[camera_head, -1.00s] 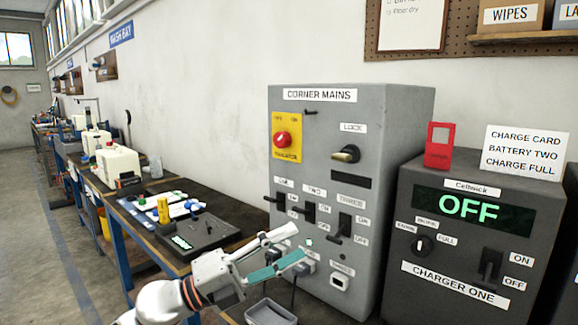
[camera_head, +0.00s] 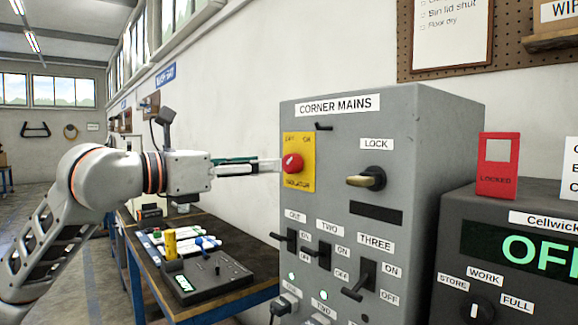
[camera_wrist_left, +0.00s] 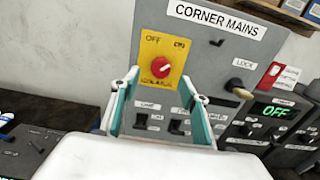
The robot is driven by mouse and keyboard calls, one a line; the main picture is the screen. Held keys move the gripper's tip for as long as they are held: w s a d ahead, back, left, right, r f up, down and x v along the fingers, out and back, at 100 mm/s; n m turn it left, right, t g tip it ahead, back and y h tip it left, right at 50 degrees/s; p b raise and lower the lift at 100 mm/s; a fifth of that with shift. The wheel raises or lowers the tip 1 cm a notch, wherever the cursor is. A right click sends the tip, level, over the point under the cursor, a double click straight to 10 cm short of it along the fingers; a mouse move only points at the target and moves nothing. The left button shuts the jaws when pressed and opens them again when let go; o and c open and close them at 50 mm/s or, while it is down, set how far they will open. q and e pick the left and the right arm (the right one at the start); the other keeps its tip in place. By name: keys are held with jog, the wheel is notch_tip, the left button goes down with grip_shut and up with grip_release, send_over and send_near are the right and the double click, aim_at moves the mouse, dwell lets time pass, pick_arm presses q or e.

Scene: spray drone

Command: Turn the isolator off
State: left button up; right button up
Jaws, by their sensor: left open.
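The isolator (camera_head: 292,163) is a red rotary knob on a yellow plate marked OFF and ON, on the grey corner mains cabinet (camera_head: 440,130). In the left wrist view the red knob (camera_wrist_left: 161,68) shows a white pointer mark directed to the upper right, toward ON. My left gripper (camera_head: 270,165) is level with the knob, just left of it in the head view. In the left wrist view its two teal-lined fingers (camera_wrist_left: 158,92) are apart, with the knob ahead between their tips and nothing held. Contact with the knob cannot be told. My right gripper is not in view.
A brass-and-black lock handle (camera_head: 367,179) juts out right of the isolator. Three black switches, such as switch three (camera_head: 362,280), stick out below. A charger (camera_head: 470,265) reading OFF stands at right. A workbench (camera_head: 245,268) with a control box lies behind my arm.

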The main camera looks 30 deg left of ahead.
aim_at(287, 162)
pick_arm(q)
jog(key=x, duration=0.7)
jog(key=shift+d, duration=0.1)
jog(key=shift+s, duration=0.1)
jog(key=c, duration=1.1)
